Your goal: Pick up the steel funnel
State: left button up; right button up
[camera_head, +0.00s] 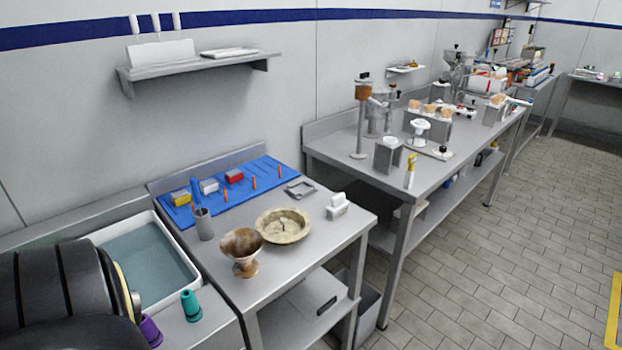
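I cannot make out a plain bright steel funnel for certain. The most funnel-like thing is a brown, rusty-looking cone-shaped vessel (242,250). It has a wide open mouth and a narrow waist above a flared foot. It stands upright near the front edge of the near steel table (275,262), just left of a shallow stone-coloured bowl (283,226). Neither of my grippers is in view, and nothing is seen touching the vessel.
A blue mat (225,190) with small boxes lies at the table's back. A grey cup of tools (204,224) and a white block-like item (338,207) stand nearby. A water-filled tray (185,245), a teal cone (190,305) and a large black shape are at left.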

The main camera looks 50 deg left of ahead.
aim_at(240, 245)
jog(key=i, duration=2.4)
jog(key=u, duration=3.7)
jog(key=i, duration=0.5)
jog(key=z, duration=0.05)
